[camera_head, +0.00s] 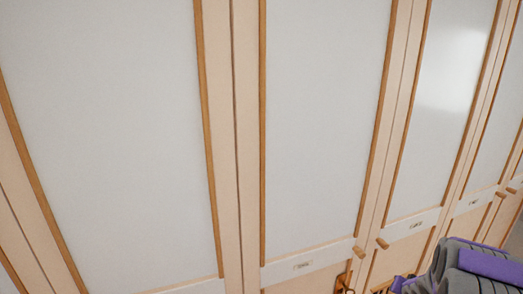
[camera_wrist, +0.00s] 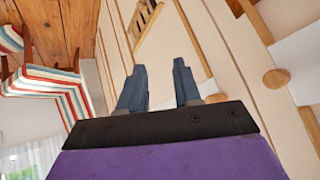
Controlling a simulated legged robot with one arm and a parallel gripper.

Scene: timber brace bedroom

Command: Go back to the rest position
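My gripper (camera_wrist: 160,88) shows in the wrist view with its two blue-grey fingers apart and nothing between them. It is open, beside the light wooden wardrobe front. In the head view only part of my purple and grey arm shows at the bottom right, and the fingertips cannot be made out there. The wardrobe (camera_head: 240,150) fills the head view, with tall white panels in wooden frames. All its doors in view look closed.
Round wooden knobs (camera_wrist: 276,78) stick out from the wardrobe near my gripper. A striped chair (camera_wrist: 50,85) and a pale curtain (camera_wrist: 32,158) show at the left of the wrist view, with wooden floor (camera_wrist: 60,25) above. A slatted wooden piece (camera_wrist: 146,20) is beyond the fingers.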

